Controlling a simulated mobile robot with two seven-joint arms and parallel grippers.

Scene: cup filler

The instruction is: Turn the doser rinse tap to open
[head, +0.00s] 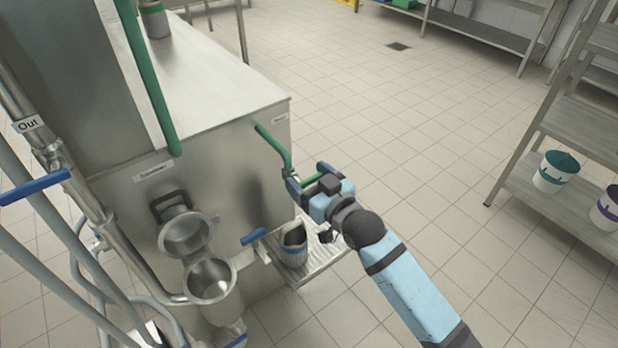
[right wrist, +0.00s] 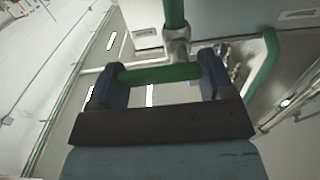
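The doser rinse tap has a green handle (head: 312,182) on a metal valve below a green pipe, at the near right corner of the steel machine. My right gripper (head: 308,180) is at this handle with its fingers wide apart. In the right wrist view, the green handle (right wrist: 160,74) lies crosswise in the gap between the two fingers, spanning most of it. The metal valve body (right wrist: 177,47) is just beyond the fingers. I cannot tell whether either finger touches the handle. My left gripper is not in view.
The steel machine (head: 210,85) fills the left side. A blue-handled tap (head: 253,238) and a grey container (head: 293,245) on a grated shelf (head: 325,260) are below my right gripper. An open round hatch (head: 210,280) is farther left. Clear tiled floor (head: 430,130) lies to the right.

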